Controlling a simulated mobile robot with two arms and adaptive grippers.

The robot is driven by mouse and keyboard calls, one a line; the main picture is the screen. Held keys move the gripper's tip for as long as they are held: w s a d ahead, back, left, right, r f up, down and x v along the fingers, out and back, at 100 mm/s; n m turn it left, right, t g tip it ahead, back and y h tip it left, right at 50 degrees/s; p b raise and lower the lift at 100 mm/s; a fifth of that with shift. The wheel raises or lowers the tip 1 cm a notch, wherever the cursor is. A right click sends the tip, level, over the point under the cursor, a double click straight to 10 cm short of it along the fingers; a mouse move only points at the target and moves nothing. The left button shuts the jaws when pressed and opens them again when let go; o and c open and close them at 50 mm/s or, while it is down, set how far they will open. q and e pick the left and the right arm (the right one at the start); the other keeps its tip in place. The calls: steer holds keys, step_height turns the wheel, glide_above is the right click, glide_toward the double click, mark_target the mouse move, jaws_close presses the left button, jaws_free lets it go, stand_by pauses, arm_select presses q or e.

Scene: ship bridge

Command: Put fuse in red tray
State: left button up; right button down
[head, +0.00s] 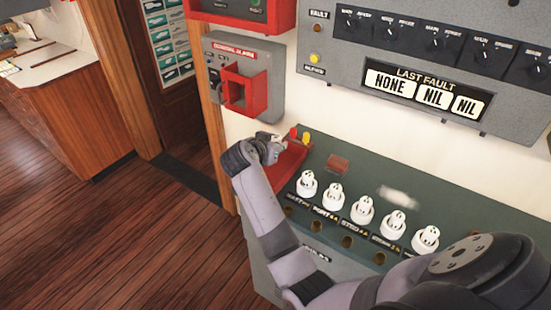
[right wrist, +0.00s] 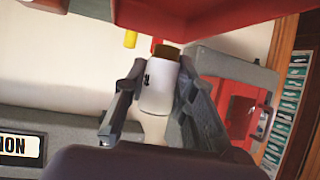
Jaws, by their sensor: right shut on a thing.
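My right gripper (head: 268,148) is at the left end of the green panel, by the red tray (head: 292,165). In the right wrist view, my right gripper (right wrist: 155,105) is shut on a white fuse (right wrist: 158,88) with a brown end. The red tray also shows along the top of that view (right wrist: 235,14), close to the fuse. I cannot tell whether the fuse touches the tray. In the head view the fuse is mostly hidden by the gripper. My left gripper is not in view.
Several white round fittings (head: 333,196) stand in a row on the green panel (head: 440,195), right of the tray. A small yellow piece (head: 294,133) shows behind the tray. A grey alarm box with a red guard (head: 246,90) hangs on the wall above.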

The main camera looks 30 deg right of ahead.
mark_target(275, 170)
step_height(275, 170, down, 3)
steer(key=shift+r, duration=0.1)
step_height(275, 170, down, 4)
steer(key=shift+r+p, duration=0.25)
steer(key=shift+p, duration=0.2)
steer(key=shift+f, duration=0.15)
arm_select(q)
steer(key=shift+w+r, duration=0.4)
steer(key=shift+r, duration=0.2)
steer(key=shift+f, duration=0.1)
arm_select(e)
steer(key=shift+f, duration=0.25)
steer(key=c, duration=1.3)
jaws_free()
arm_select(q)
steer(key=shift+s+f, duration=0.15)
